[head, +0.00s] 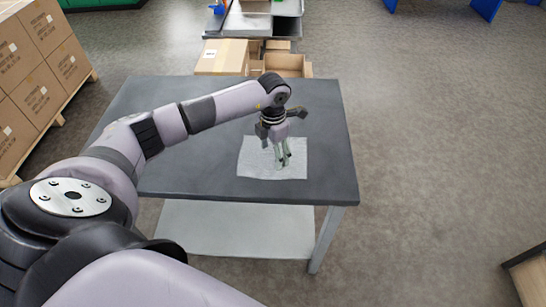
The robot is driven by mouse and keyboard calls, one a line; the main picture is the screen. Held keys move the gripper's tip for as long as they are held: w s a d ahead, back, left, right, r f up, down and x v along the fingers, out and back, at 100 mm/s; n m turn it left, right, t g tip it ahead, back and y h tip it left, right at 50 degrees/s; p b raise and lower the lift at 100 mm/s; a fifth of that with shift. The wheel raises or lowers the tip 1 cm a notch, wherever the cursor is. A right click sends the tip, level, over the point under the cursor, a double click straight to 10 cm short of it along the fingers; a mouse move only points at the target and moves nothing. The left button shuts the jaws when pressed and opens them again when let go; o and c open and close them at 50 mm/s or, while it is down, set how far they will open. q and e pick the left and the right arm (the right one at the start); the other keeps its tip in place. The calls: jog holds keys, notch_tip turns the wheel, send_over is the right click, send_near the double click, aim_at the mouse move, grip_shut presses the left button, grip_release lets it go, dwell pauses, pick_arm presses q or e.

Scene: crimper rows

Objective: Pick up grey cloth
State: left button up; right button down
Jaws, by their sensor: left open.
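The grey cloth (256,163) lies flat on the dark grey table top, right of its middle. It is a pale, roughly square piece with slightly uneven edges. My left gripper (283,162) points down over the cloth, its fingertips in front of the cloth's middle right part. The gripper is open with nothing visible between its fingers. I cannot tell whether the fingertips touch the cloth. The gripper hides a part of the cloth's upper right area. My right gripper is not in view.
The table (325,180) has a bare top around the cloth and a pale lower shelf (235,230). Cardboard boxes (222,57) stand just behind its far edge. Stacked cartons (38,97) on a pallet stand at the left.

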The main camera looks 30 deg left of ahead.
pick_arm(q)
jog(key=shift+s, duration=0.1)
jog(key=shift+c, duration=1.3)
jog(key=shift+s+f, duration=0.2)
jog(key=c, duration=0.7)
grip_shut()
notch_tip(320, 180, up, 12)
jog(key=p, duration=0.8)
jog(key=shift+w+r, duration=0.15)
jog(key=shift+w, duration=0.1)
